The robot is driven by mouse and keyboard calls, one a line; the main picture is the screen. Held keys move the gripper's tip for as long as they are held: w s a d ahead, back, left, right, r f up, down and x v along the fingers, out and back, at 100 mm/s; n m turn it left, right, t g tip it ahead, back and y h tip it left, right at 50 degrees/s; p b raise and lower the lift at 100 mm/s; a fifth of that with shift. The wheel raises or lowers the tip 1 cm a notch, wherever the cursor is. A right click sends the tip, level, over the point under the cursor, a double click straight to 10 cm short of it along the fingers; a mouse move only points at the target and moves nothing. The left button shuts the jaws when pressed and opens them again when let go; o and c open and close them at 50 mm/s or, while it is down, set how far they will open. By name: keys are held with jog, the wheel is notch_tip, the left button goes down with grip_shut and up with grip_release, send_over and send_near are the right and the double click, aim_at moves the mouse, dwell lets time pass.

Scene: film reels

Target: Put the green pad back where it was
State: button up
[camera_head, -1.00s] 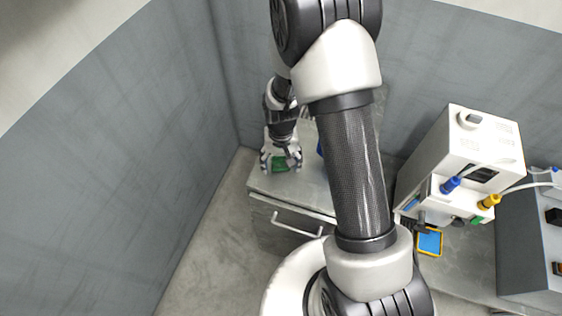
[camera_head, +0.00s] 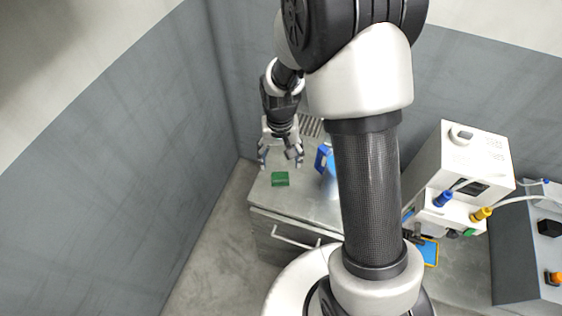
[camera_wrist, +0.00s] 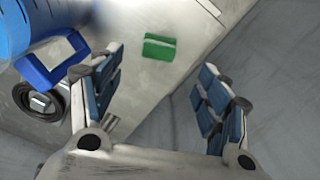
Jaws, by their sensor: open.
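The green pad (camera_head: 280,179) lies flat on the grey metal cabinet top (camera_head: 318,208), near its left edge. It also shows in the wrist view (camera_wrist: 160,47), beyond the fingertips and apart from them. My gripper (camera_head: 281,162) is open and empty, just above and behind the pad in the head view. Its two blue-padded fingers show spread wide in the wrist view (camera_wrist: 158,78), with nothing between them.
A blue container with a handle (camera_head: 325,160) stands on the cabinet to the right of the pad, partly hidden by my arm. A white device (camera_head: 462,165) with blue and yellow plugs stands further right. A blue pad with a yellow-orange rim (camera_head: 430,252) lies below it. Grey walls close off the left and back.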

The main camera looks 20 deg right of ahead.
notch_tip(320, 180, up, 11)
jog(key=s+t, duration=0.1)
jog(key=s, duration=0.2)
jog(key=s+r+n+t, duration=0.2)
jog(key=s+r+t, duration=0.1)
jog(key=s+r, duration=1.1)
jog(key=s, duration=0.3)
jog(key=shift+s+d+n+t, duration=0.15)
jog(key=shift+s+n+t, duration=0.15)
